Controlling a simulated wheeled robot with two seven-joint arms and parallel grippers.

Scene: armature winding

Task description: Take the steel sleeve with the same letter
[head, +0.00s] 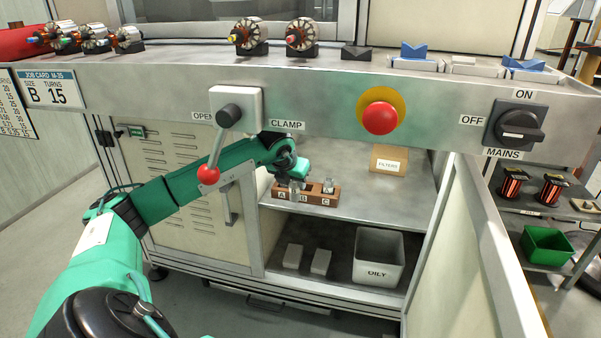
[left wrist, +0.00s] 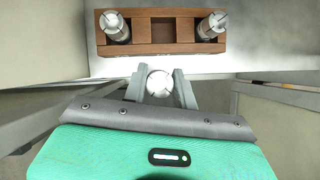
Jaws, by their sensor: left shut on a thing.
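The job card (head: 48,88) reads size B, turns 15. A wooden rack (head: 318,200) marked A, B and C stands on the upper shelf inside the open cabinet. In the left wrist view the rack (left wrist: 163,47) has steel sleeves in its two end places, one at left (left wrist: 117,30) and one at right (left wrist: 212,25); its middle place is empty. My left gripper (head: 295,186) is shut on a steel sleeve (left wrist: 160,83), held upright just in front of the rack and apart from it in the wrist view. My right gripper is not in view.
The clamp lever (head: 218,145) with a red knob hangs in front of my left arm. A filters box (head: 388,160) is on the same shelf. An oily bin (head: 379,258) stands on the lower shelf. The cabinet door (head: 480,260) is open at right.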

